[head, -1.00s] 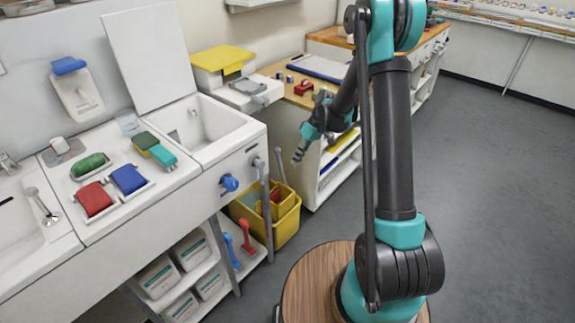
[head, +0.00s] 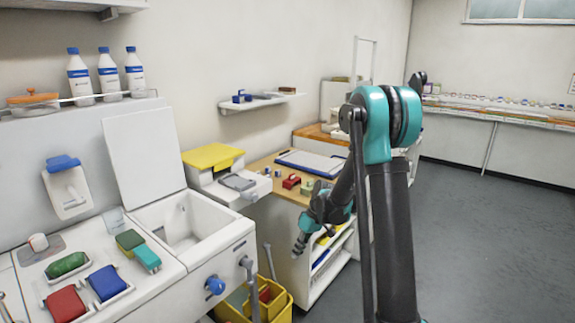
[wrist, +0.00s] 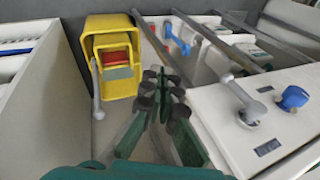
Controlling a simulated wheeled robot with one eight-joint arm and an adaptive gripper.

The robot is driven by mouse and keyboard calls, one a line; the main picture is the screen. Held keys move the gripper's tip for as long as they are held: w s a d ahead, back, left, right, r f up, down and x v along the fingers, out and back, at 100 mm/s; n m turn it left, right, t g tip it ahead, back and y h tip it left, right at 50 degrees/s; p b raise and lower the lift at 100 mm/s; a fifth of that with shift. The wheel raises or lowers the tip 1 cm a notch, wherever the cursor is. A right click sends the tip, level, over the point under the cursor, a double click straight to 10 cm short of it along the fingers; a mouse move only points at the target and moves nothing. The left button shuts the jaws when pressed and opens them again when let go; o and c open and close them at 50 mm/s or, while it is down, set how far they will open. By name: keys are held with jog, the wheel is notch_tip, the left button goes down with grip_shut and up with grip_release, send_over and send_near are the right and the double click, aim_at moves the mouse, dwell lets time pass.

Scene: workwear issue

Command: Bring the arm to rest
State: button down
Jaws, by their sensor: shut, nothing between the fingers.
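My gripper (head: 300,244) hangs from my teal and black arm, in front of the gap between the white sink unit and the wooden desk. In the wrist view my gripper (wrist: 164,88) shows its green and dark fingers together, with nothing between them. It is clear of everything around it in the head view. My arm is raised and bent, with its elbow high at the right of the head view and its forearm reaching down and left.
The sink unit (head: 165,285) carries red, blue and green items at the left. A yellow bucket (wrist: 108,24) stands on the floor by the unit. The desk (head: 265,168) holds a clipboard and small items. Open grey floor (head: 470,240) lies to the right.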

jog(key=s+d+r+m+t+h, duration=0.2)
jog(key=s+d+m, duration=0.2)
jog(key=s+d, duration=0.3)
jog(key=s+d+r+m+t+h, duration=0.2)
jog(key=s+d, duration=0.6)
jog(key=s, duration=0.7)
jog(key=shift+s+d+r+m+t, duration=0.25)
jog(key=shift+r+m+t, duration=0.2)
jog(key=shift+m+t, duration=0.55)
jog(key=shift+a, duration=0.1)
